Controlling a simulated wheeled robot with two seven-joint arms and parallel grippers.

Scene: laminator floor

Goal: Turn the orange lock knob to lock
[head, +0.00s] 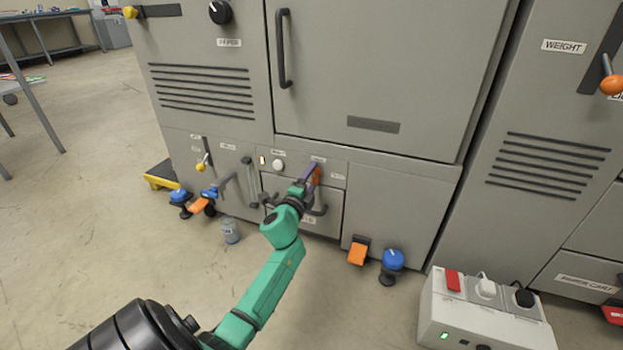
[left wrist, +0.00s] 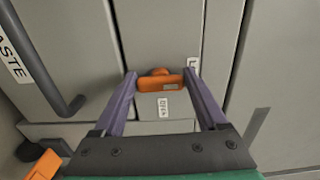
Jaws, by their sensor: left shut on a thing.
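The orange lock knob (left wrist: 158,83) is on the grey cabinet's lower front panel. In the left wrist view its bar lies roughly crosswise, spanning between the two purple fingers. A label that seems to read OPEN (left wrist: 165,107) is below it, and a label starting with L (left wrist: 194,64) is at upper right, partly hidden by a finger. My left gripper (head: 312,172) is shut on the knob, one finger at each end of the bar. In the head view the knob (head: 317,176) is mostly hidden by the fingers. My right gripper is not in view.
A drawer labelled WASTE (left wrist: 14,55) with a dark handle (left wrist: 48,80) is beside the knob. Orange pedals (head: 358,254) and blue feet (head: 393,259) stick out at floor level. A can (head: 230,231) and a power box (head: 482,315) stand on the floor.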

